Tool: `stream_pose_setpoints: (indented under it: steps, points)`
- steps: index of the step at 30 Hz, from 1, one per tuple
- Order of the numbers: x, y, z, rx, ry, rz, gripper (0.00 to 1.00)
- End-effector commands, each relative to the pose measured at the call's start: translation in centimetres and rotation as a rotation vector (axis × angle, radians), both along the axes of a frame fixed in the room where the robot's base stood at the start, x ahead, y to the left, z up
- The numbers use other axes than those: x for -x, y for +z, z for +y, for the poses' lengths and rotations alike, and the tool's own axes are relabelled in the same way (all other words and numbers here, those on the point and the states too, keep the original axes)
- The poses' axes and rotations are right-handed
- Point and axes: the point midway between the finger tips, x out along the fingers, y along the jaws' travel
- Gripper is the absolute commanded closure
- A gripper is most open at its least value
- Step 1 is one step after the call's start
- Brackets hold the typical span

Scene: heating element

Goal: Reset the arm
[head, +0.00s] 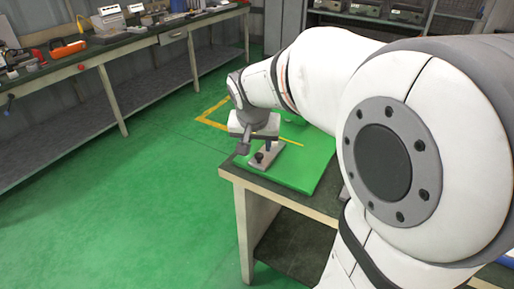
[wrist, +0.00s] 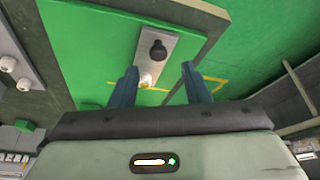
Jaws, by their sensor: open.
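My gripper (wrist: 160,85) shows in the wrist view as two blue-grey fingers spread apart, with nothing held between them. In the head view my gripper (head: 256,150) hangs over the near end of a green mat on a table, partly hidden by the wrist housing. Below it lies a small light-grey plate (wrist: 167,42) with a black knob (wrist: 158,50) on it. A small pale round part (wrist: 147,79) sits on the plate and shows between the fingers. In the head view the plate (head: 266,155) and the knob (head: 259,157) are close under the gripper. Any gap between fingers and plate cannot be judged.
The green mat (head: 311,163) covers part of the table (head: 232,170). A long workbench (head: 120,48) with tools and instruments stands at the left. A shelf (head: 345,18) with devices stands at the back. The green floor (head: 120,190) between is clear.

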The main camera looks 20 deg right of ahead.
Motion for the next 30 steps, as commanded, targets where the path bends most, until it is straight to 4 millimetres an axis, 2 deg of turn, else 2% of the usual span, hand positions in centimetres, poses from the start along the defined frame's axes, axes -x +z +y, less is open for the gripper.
stream_pose_setpoints:
  steps: [3,14,17,20,24,27,30]
  points:
    - [0.4,1.2,0.3,0.0,0.0,-0.001,0.57]
    - [0.6,1.5,0.3,-0.001,-0.001,0.001,0.57]
    - [1.7,2.3,0.4,-0.002,0.024,0.011,0.57]
    - [4.8,3.7,0.9,-0.004,0.099,0.045,0.57]
    - [10.6,5.2,2.0,-0.014,0.256,0.106,0.57]
    - [14.1,5.6,2.8,-0.024,0.358,0.138,0.57]
    - [16.3,5.4,3.3,-0.033,0.43,0.159,0.57]
